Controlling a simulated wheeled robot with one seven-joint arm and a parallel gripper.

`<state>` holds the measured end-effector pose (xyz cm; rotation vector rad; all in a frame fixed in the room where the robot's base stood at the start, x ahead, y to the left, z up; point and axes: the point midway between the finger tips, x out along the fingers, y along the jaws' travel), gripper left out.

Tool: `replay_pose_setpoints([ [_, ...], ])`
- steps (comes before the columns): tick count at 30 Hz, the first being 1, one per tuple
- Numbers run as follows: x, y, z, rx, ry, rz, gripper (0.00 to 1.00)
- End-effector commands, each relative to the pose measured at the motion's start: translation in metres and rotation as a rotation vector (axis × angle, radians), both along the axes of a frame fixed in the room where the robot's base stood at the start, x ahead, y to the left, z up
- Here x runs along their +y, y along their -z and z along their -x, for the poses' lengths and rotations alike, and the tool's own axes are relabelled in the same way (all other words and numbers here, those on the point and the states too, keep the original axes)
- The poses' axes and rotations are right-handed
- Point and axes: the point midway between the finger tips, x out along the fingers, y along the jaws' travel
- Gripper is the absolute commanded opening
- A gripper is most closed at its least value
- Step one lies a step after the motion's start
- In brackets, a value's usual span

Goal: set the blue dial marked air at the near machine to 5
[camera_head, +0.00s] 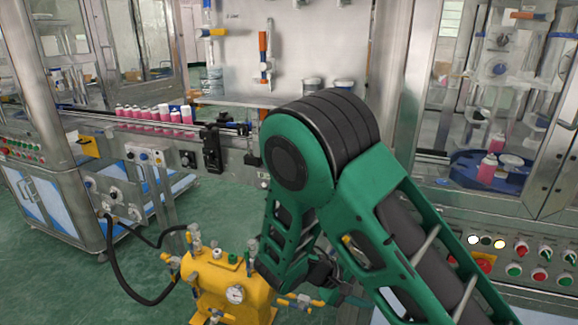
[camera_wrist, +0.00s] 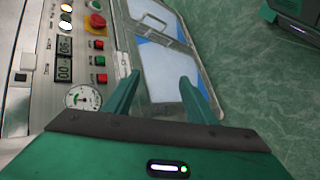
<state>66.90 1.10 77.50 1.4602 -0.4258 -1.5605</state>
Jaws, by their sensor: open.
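I cannot make out a blue dial marked air in either view. In the wrist view, a machine's control panel (camera_wrist: 17,118) runs down the left side, with a round white gauge (camera_wrist: 82,97) near its lower end. My gripper (camera_wrist: 160,80) is open and empty, its two green fingers apart beside the panel and over the machine's clear and blue side panels. It touches no knob that I can see.
The panel by my gripper has digital displays (camera_wrist: 65,58), a red emergency stop (camera_wrist: 97,20) and several buttons. In the head view, a yellow tank (camera_head: 225,290) with valves stands below. A conveyor (camera_head: 180,127) carries pink cans. A button panel (camera_head: 520,258) is at right.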

Motion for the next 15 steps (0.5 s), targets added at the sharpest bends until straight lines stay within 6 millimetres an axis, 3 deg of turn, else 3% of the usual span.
replay_pose_setpoints([
  [3,-0.032,-0.024,0.007,0.000,0.122,-0.088,0.51],
  [15,-0.119,-0.092,0.059,-0.026,0.467,-0.374,0.51],
])
